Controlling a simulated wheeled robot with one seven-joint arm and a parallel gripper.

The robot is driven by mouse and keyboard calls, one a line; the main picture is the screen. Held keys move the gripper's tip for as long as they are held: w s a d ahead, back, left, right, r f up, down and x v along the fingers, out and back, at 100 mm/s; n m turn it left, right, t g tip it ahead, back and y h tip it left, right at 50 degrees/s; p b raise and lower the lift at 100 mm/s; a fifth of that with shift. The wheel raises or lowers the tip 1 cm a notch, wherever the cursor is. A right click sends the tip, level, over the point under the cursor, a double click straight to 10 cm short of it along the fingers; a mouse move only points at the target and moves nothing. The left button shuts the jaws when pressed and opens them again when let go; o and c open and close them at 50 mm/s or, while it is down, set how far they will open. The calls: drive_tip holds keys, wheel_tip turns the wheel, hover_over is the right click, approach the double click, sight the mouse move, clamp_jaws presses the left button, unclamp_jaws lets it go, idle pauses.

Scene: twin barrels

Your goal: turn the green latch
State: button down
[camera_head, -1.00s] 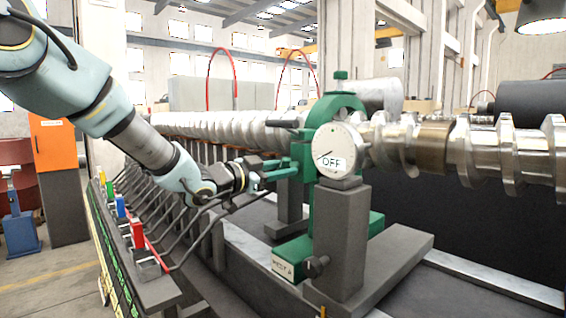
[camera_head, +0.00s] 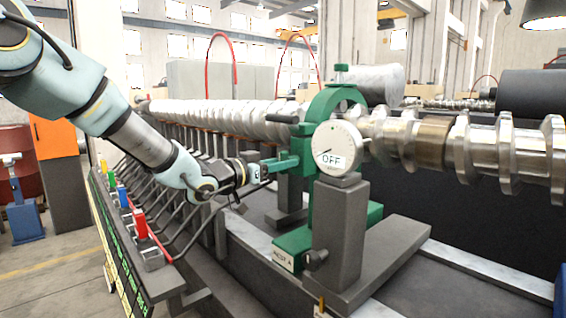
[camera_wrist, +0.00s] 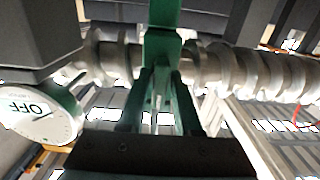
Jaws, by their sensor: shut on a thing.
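The green latch (camera_head: 302,146) is a narrow upright green piece on the left side of the green ring clamp (camera_head: 345,97), which goes around the metal shaft. My gripper (camera_head: 284,163) reaches in from the left, and its green fingers are shut on the latch. In the wrist view, the fingers of my gripper (camera_wrist: 161,76) converge on the lower end of the green latch (camera_wrist: 163,42). The fingers hide the exact contact. The white round dial (camera_head: 337,148) beside the clamp reads OFF; it also shows in the wrist view (camera_wrist: 40,110).
A grey post (camera_head: 340,230) carries the dial close to the right of my gripper. The ridged metal shaft (camera_head: 500,155) runs behind. A sloped panel with coloured levers (camera_head: 138,222) and bent rods stands below my arm.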

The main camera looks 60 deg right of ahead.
drive_tip(key=shift+f, duration=0.15)
drive_tip(key=c, duration=0.8)
unclamp_jaws()
drive_tip(key=b+v, duration=0.2)
drive_tip(key=v, duration=0.8)
drive_tip(key=shift+a+b, duration=0.35)
drive_tip(key=shift+a, duration=0.05)
drive_tip(key=shift+w, duration=0.1)
